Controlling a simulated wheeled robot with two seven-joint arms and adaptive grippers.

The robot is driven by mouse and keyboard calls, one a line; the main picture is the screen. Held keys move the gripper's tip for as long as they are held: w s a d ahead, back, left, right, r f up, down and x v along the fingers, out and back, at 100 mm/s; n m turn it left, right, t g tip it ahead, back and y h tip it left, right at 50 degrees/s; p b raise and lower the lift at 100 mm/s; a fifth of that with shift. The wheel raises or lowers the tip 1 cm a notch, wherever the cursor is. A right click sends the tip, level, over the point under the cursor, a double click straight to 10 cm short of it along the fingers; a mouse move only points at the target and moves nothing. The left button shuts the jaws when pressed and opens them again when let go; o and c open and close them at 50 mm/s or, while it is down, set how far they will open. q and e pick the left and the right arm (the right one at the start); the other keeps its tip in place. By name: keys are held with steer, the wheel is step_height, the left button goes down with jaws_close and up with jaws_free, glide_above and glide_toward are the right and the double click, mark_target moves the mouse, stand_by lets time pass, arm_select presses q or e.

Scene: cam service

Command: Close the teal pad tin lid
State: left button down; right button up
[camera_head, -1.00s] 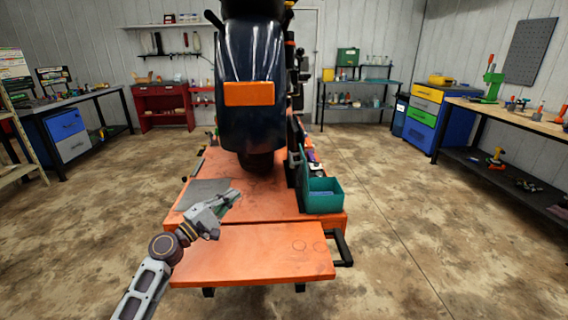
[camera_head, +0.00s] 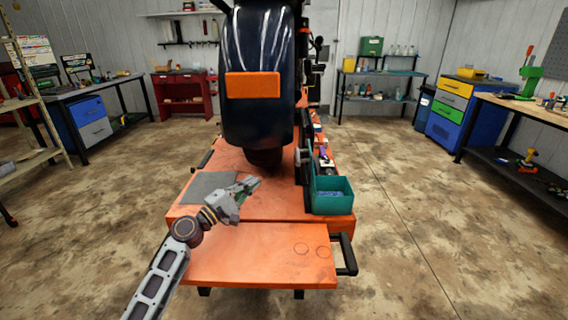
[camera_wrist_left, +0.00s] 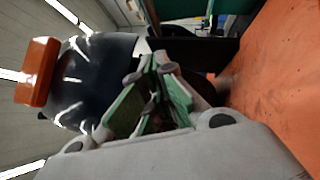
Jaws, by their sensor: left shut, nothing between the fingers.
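My right gripper is out of view.
A dark motorcycle (camera_head: 258,110) with an orange plate stands on the orange lift platform (camera_head: 265,255) just beyond my gripper. A grey mat (camera_head: 208,188) lies at the left. A black handle (camera_head: 346,255) sticks out at right. Benches line the walls; the floor is clear.

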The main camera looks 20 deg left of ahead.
arm_select(q)
steer(key=shift+w, duration=0.15)
steer(key=s+d+p+x, duration=0.1)
steer(key=d+p+x, duration=0.1)
steer(key=x, duration=1)
steer(key=shift+d+r+p, duration=0.4)
steer(key=shift+r+p, duration=0.05)
steer(key=shift+p, duration=0.05)
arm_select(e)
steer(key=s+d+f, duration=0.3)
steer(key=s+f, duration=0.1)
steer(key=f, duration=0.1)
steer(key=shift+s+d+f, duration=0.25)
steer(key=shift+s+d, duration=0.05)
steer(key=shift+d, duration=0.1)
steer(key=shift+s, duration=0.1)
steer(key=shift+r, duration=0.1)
